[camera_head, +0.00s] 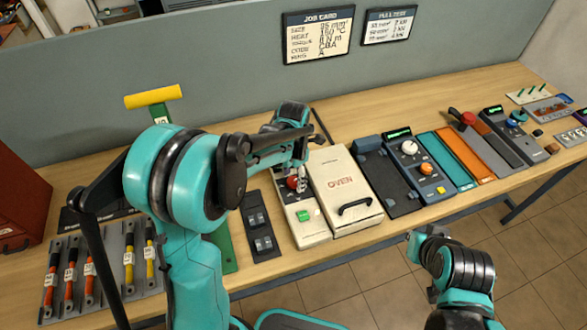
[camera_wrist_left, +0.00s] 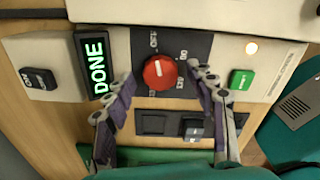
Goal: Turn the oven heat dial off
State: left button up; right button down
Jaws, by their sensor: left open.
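The oven (camera_head: 342,185) is a cream box with a black handle, its lid closed. Its control panel, along its left side, carries a red round heat dial (camera_head: 293,183), also central in the left wrist view (camera_wrist_left: 160,73), on a dark plate with white markings. A small pale mark shows on the dial; I cannot tell exactly which setting it points to. My left gripper (camera_head: 299,172) is open over the panel. In the left wrist view its fingers (camera_wrist_left: 162,80) stand on either side of the dial, with visible gaps. My right arm is at lower right; its fingers cannot be made out.
A green button (camera_wrist_left: 240,79), lit lamp (camera_wrist_left: 251,48), display reading DONE (camera_wrist_left: 97,62) and black switch (camera_wrist_left: 40,80) flank the dial. A dark switch plate (camera_head: 261,228) lies left of the panel. Other devices, including an orange-knobbed unit (camera_head: 427,168), crowd the bench rightward.

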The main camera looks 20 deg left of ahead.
aim_at(292, 182)
pick_arm(q)
notch_tip(292, 182, up, 11)
jog(key=shift+r, duration=0.2)
dwell(0.6)
jog(key=s+a+m+t, duration=0.1)
jog(key=s+m+t, duration=0.2)
jog(key=s+m, duration=0.5)
jog(key=s+a+f+m+t+b, duration=0.1)
jog(key=s+m+t, duration=0.3)
jog(key=s+m, duration=0.5)
jog(key=m, duration=1.1)
jog(key=shift+a, duration=0.4)
